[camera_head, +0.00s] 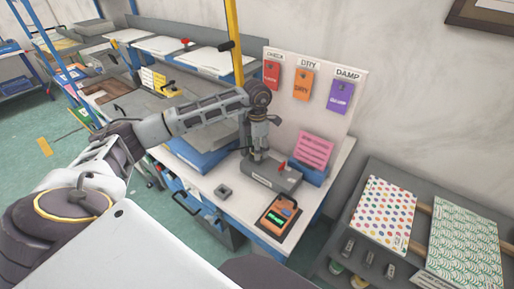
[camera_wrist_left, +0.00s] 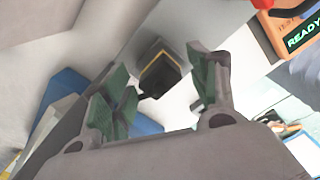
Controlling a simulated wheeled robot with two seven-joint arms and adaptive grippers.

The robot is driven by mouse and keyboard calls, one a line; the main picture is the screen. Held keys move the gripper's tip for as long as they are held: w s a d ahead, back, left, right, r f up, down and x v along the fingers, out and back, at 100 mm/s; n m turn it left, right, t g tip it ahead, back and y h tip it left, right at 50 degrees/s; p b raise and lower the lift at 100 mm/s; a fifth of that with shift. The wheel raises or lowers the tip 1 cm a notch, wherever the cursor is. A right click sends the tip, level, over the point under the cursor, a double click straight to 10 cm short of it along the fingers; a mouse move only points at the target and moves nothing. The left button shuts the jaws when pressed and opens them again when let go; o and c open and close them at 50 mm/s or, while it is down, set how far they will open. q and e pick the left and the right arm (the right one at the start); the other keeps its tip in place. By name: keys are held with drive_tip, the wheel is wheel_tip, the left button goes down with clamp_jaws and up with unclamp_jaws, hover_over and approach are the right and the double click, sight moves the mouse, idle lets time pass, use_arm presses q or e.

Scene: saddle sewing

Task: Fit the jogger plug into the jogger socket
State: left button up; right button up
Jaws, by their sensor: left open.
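My left gripper (camera_head: 258,154) points down over a grey box (camera_head: 272,175) with a red part on top, on the white bench. In the left wrist view the left gripper (camera_wrist_left: 166,88) is open, its green-padded fingers apart. Beyond and between the fingers is a dark grey block (camera_wrist_left: 160,76) with a yellow edge; I see no contact with it. A small grey block (camera_head: 223,191) with a dark top sits apart on the bench, left of the orange device. I cannot tell which of these is the jogger plug or the socket. My right gripper is not in view.
The orange device (camera_head: 279,215) has a green-lit screen, reading READY in the wrist view. A pink card (camera_head: 314,151) on a blue holder stands behind the grey box. A tag board (camera_head: 330,118) rises at the back. A grey rack (camera_head: 420,228) with patterned sheets is at right.

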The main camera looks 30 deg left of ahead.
use_arm(q)
wheel_tip(320, 180, up, 12)
idle(0.8)
drive_tip(key=shift+f, duration=0.1)
idle(0.8)
